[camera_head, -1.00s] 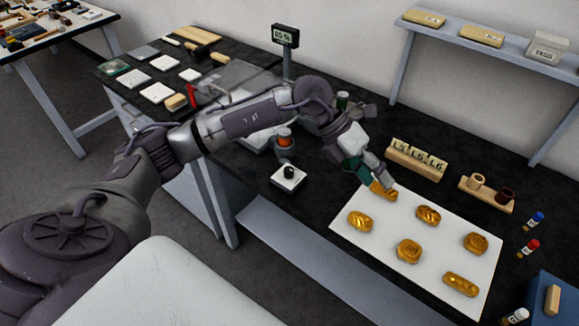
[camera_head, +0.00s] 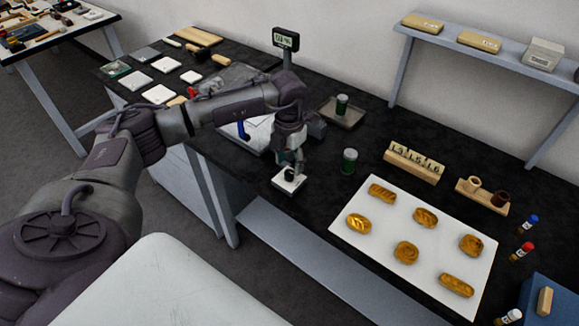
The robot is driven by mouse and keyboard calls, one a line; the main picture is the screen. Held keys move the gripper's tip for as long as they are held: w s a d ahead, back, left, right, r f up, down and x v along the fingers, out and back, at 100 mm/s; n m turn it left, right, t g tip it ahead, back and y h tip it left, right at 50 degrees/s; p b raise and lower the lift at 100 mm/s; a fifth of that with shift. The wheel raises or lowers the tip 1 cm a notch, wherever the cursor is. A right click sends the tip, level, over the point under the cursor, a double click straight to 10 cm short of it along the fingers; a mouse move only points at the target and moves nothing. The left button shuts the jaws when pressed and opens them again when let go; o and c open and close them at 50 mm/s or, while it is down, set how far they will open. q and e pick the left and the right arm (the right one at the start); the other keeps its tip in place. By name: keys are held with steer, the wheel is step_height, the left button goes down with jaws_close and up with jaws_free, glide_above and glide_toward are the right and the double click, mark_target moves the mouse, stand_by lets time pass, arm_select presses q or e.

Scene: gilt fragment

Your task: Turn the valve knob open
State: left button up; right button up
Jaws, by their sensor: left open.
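The valve knob (camera_head: 289,174) is a small dark knob on a white square base (camera_head: 286,186) near the front edge of the black worktop. My left gripper (camera_head: 291,165) points down directly over it. Its fingers are open, with their tips at the knob's height or just above. They partly hide the knob, and I cannot tell whether they touch it or how far it is turned. My right gripper is not in view.
A white board (camera_head: 390,236) with several gilt pieces lies to the right. A dark green-labelled jar (camera_head: 349,161) stands just right of my gripper. A small display (camera_head: 286,39) rises behind my arm. Wooden number blocks (camera_head: 413,162) stand behind the board.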

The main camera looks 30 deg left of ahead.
mark_target(290, 171)
arm_select(q)
steer(key=shift+f, duration=1.9)
jaws_close()
steer(key=shift+f+m+b, duration=0.1)
steer(key=shift+m+b, duration=0.25)
steer(key=shift+m, duration=0.05)
steer(key=shift+d+r+m, duration=0.1)
steer(key=shift+r+m, duration=0.1)
steer(key=shift+m, duration=0.1)
jaws_free()
